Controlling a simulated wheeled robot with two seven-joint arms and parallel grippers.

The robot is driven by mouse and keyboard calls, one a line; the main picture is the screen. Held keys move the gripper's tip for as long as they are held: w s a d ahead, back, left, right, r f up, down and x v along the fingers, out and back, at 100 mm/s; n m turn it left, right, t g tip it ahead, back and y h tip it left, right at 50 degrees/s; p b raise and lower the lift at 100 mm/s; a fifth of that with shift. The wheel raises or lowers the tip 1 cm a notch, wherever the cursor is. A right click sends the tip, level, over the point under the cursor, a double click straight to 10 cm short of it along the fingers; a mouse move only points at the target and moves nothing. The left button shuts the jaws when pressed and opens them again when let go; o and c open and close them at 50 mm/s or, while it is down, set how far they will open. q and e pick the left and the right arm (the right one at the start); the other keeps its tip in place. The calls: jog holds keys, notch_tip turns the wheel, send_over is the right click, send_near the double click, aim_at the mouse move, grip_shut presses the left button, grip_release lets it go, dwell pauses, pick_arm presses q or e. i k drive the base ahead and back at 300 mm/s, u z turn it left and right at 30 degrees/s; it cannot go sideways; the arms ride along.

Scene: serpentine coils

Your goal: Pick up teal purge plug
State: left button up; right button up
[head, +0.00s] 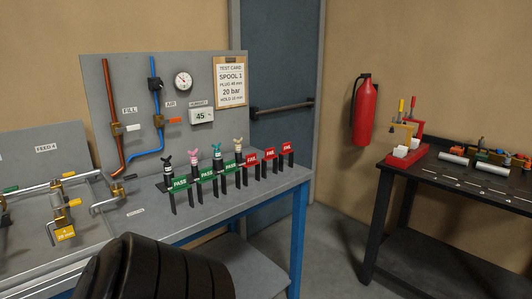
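The teal purge plug (217,149) appears to be the small teal-topped piece standing upright in a row on the grey bench, behind the green PASS tags. A pink-topped plug (194,157) stands to its left and a cream-topped one (238,146) to its right. A dark-topped one (167,161) stands at the left end. The lower part of the teal plug is partly hidden by the tags and is too small to make out. Neither of my grippers is in view.
Green PASS tags (180,184) and red FAIL tags (270,155) line the bench front. A grey panel with pipes and a gauge (183,82) rises behind. A dark rounded shape (160,270) blocks the lower left. A black table (455,176) holds small parts at right.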

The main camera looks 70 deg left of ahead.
aim_at(217, 156)
jog(key=u, duration=0.45)
jog(key=i, duration=1.6)
jog(key=u, duration=1.15)
